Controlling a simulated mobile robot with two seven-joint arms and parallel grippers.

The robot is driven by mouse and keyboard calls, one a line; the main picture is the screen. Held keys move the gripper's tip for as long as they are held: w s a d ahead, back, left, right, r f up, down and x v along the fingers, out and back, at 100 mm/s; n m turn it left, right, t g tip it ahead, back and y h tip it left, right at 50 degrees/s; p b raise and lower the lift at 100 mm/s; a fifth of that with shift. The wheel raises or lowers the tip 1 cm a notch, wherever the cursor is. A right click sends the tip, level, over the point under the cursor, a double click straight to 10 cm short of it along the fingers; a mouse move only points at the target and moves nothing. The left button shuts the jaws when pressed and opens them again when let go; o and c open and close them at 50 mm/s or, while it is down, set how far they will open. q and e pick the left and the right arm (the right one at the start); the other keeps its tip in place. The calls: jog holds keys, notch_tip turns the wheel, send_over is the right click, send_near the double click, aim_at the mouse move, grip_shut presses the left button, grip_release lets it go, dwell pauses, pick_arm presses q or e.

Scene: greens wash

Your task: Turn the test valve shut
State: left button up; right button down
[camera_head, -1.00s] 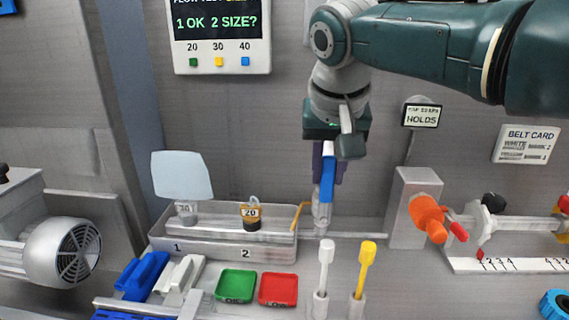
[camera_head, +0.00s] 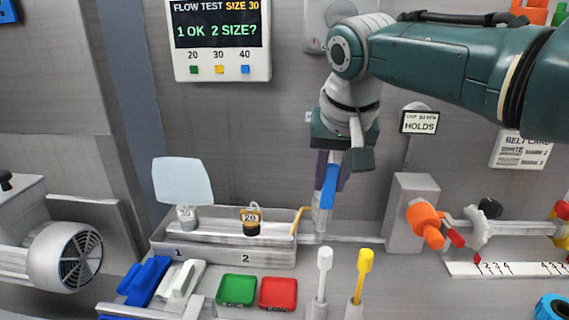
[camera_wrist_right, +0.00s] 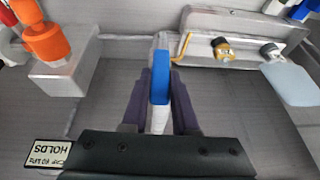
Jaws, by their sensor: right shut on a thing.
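The test valve has a blue lever (camera_head: 329,187) on a grey fitting (camera_head: 322,218) at the right end of the nozzle trough (camera_head: 200,256). My right gripper (camera_head: 331,170) is shut on the lever from above. In the right wrist view the blue lever (camera_wrist_right: 160,80) stands between the purple fingers of my right gripper (camera_wrist_right: 159,95). The lever points up, leaning slightly right in the head view. A pale blue spray fan (camera_head: 183,181) rises from the nozzle marked 30 (camera_head: 187,213) at position 1. A nozzle marked 20 (camera_head: 250,220) sits at position 2. My left gripper is out of view.
The display (camera_head: 220,40) reads "1 OK 2 SIZE?". Green (camera_head: 237,289) and red (camera_head: 277,292) trays lie in front of the trough. White (camera_head: 323,270) and yellow (camera_head: 362,273) upright tools stand close below the valve. A grey block with an orange knob (camera_head: 426,223) is at right.

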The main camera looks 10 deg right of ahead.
jog(key=shift+s+d+r+y+p, duration=0.2)
jog(key=shift+d+y+p, duration=0.4)
jog(key=shift+p, duration=0.4)
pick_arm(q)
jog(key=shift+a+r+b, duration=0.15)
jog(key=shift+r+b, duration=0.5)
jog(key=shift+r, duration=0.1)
pick_arm(e)
jog(key=shift+s+d+f+m+t+y, duration=0.2)
jog(key=shift+d+f+t+y, duration=0.15)
jog(key=shift+d+y, duration=0.35)
jog(key=shift+s+d+f+m+t+y, duration=0.1)
jog(key=shift+d+f+m+t+y, duration=0.15)
jog(key=shift+d+f+y, duration=0.35)
jog(key=shift+s+d+f+m+t+y, duration=0.15)
jog(key=shift+d+t+y, duration=0.25)
jog(key=shift+y, duration=0.5)
jog(key=shift+d, duration=0.1)
jog(key=c, duration=0.7)
grip_release()
